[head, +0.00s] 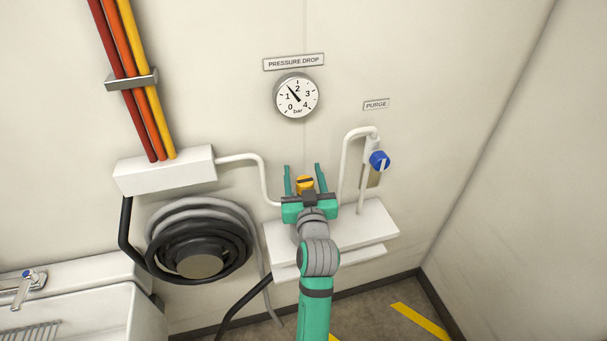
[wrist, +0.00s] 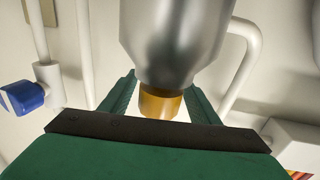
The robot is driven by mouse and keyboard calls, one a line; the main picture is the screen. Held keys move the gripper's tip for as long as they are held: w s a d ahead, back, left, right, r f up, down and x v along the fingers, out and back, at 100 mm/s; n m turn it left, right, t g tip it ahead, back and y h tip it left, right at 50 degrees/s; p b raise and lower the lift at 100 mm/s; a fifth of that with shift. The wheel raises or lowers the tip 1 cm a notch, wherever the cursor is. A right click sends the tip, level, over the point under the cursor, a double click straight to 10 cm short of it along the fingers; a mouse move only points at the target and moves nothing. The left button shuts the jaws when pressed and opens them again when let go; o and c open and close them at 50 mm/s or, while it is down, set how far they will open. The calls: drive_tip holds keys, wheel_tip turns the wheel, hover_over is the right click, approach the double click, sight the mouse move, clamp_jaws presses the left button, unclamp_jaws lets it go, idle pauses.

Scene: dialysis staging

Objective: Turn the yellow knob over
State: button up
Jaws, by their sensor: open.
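The yellow knob (head: 305,184) is at the wall fitting, in the middle of the head view. It has a dark bar or slot across its face. In the wrist view the yellow knob (wrist: 160,103) shows below a grey metal cylinder (wrist: 175,40). My gripper (head: 303,178) is open, with one green finger on each side of the knob. The fingers also show in the wrist view (wrist: 160,97), to the left and right of the knob. I cannot tell whether they touch it. The knob's lower part is hidden by my gripper.
A blue knob (head: 379,160) sits on white piping to the right, under a PURGE label (head: 376,104). A PRESSURE DROP gauge (head: 296,96) is above, its needle between 1 and 2. A white ledge (head: 370,225) is below. A coiled hose (head: 200,240) hangs left.

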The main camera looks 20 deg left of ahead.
drive_tip(key=c, duration=1.1)
drive_tip(key=shift+o, duration=0.2)
drive_tip(key=shift+n+g+y, duration=0.4)
drive_tip(key=shift+n+y, duration=0.1)
drive_tip(key=shift+y, duration=0.2)
drive_tip(key=n+g+y, duration=0.3)
drive_tip(key=a+n+g+y, duration=0.1)
drive_tip(key=y, duration=0.1)
drive_tip(key=shift+s+n+g, duration=0.3)
drive_tip(key=shift+s+g, duration=0.05)
drive_tip(key=shift+g, duration=0.05)
drive_tip(key=n+g+y, duration=0.1)
drive_tip(key=g, duration=0.1)
drive_tip(key=s+a+n+g+y, duration=0.1)
drive_tip(key=shift+n+g+y, duration=0.3)
drive_tip(key=shift+n+g, duration=0.1)
drive_tip(key=n+g, duration=0.1)
drive_tip(key=g, duration=0.1)
drive_tip(key=s+n+g+y, duration=0.1)
drive_tip(key=n+g, duration=0.1)
drive_tip(key=g, duration=0.1)
drive_tip(key=shift+n, duration=0.3)
drive_tip(key=shift+s+a+n+g, duration=0.1)
drive_tip(key=shift+s+n+g, duration=0.25)
drive_tip(key=shift+n+g, duration=0.7)
drive_tip(key=shift+s+n+g, duration=0.3)
drive_tip(key=shift+n+g, duration=0.15)
drive_tip(key=shift+g, duration=1.1)
drive_tip(key=shift+f, duration=0.1)
